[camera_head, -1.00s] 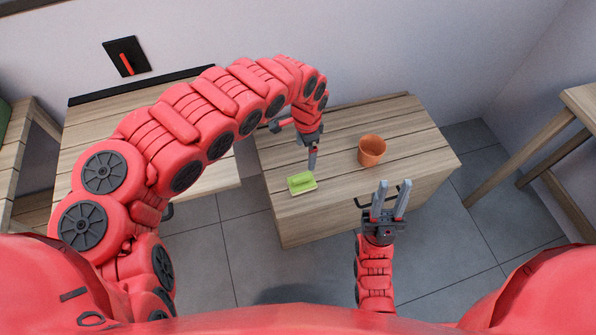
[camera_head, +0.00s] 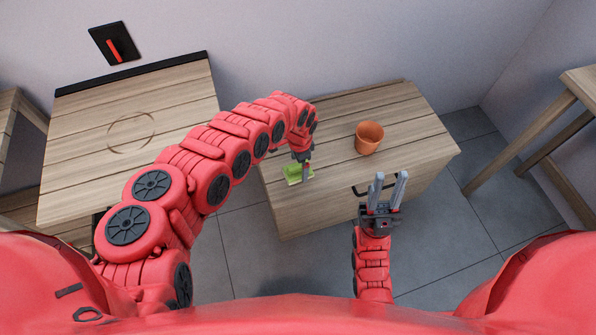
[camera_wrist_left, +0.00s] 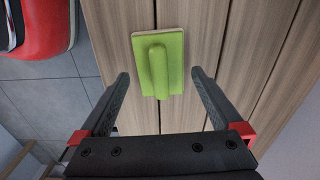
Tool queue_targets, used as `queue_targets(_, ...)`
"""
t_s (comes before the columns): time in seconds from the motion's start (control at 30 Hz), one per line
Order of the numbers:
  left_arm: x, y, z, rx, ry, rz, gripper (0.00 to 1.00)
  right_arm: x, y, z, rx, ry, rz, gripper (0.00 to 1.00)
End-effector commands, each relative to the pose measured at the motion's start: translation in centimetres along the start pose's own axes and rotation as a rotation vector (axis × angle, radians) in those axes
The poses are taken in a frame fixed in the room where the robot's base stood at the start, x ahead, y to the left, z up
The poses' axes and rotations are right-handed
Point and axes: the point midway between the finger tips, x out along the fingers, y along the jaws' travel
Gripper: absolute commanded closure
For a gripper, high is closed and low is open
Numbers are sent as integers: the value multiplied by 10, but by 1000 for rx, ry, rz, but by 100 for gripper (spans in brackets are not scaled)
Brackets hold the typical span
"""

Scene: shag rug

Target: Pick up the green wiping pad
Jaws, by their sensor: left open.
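The green wiping pad (camera_head: 292,174) lies on the wooden cabinet top near its left front edge, partly covered by my left gripper in the head view. In the left wrist view the pad (camera_wrist_left: 173,66) lies flat with its ridge-like handle up, just ahead of the fingertips. My left gripper (camera_head: 306,178) points down at the pad; in the wrist view its two fingers (camera_wrist_left: 160,78) are apart, with nothing held between them. My right gripper (camera_head: 390,180) is open and empty in front of the cabinet, with its fingers pointing up in the picture.
An orange-brown cup (camera_head: 369,138) stands on the cabinet (camera_head: 415,125), right of the pad. A wooden table (camera_head: 75,120) with a ring mark is at the left, and another table (camera_head: 580,85) at the right. The cabinet top behind the pad is clear.

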Motion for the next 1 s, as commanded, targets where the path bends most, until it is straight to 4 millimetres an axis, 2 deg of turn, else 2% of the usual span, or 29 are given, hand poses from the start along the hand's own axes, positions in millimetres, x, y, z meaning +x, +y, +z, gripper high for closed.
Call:
queue_targets(0.03, 11, 2, 0, 2, 1, 2, 0, -5, 0, 1, 0, 0, 0, 66)
queue_targets(0.17, 24, 0, -1, 0, 2, 0, 0, -8, 0, 1, 0, 0, 0, 66)
queue_targets(0.4, 24, 0, 0, 1, 0, -1, 2, -7, 0, 1, 0, 0, 0, 66)
queue_targets(0.8, 24, 0, 0, 1, 0, -1, 74, -7, 0, 1, 0, 0, 0, 66)
queue_targets(1.0, 23, 0, 0, 1, 0, -1, 74, -7, 0, 1, 0, 0, 0, 66)
